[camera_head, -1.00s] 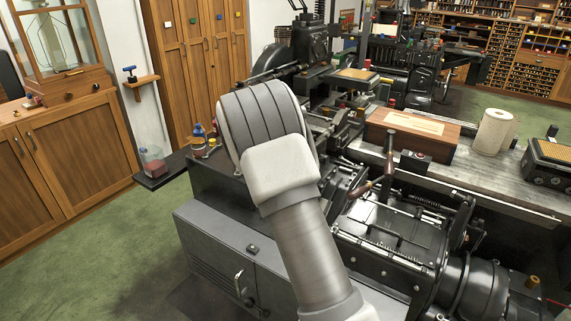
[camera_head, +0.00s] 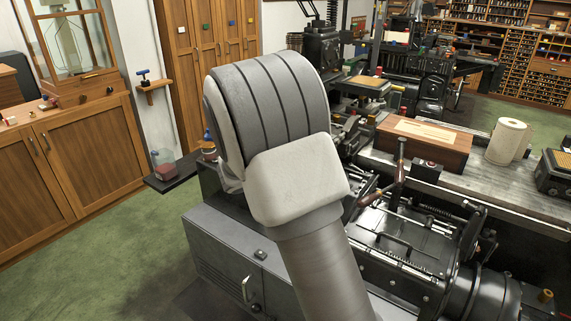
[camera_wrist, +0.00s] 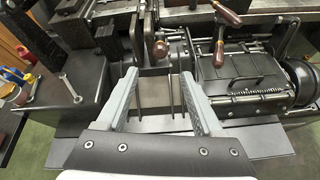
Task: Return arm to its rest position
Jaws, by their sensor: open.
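My gripper (camera_wrist: 160,98) shows in the wrist view with its two grey fingers spread apart and nothing between them. It points toward the dark type caster (camera_wrist: 245,75), whose flat plates and slots lie beyond the fingertips. In the head view my bent arm covers the middle of the picture and hides my gripper and part of the caster (camera_head: 405,240). I cannot tell how far the fingertips are from the machine.
A wooden box (camera_head: 425,140) and a paper roll (camera_head: 508,142) stand on the bench at right. A dark shelf (camera_head: 173,174) holds a jar at left. A wooden cabinet (camera_head: 90,160) stands farther left. Green floor (camera_head: 110,250) is clear at lower left.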

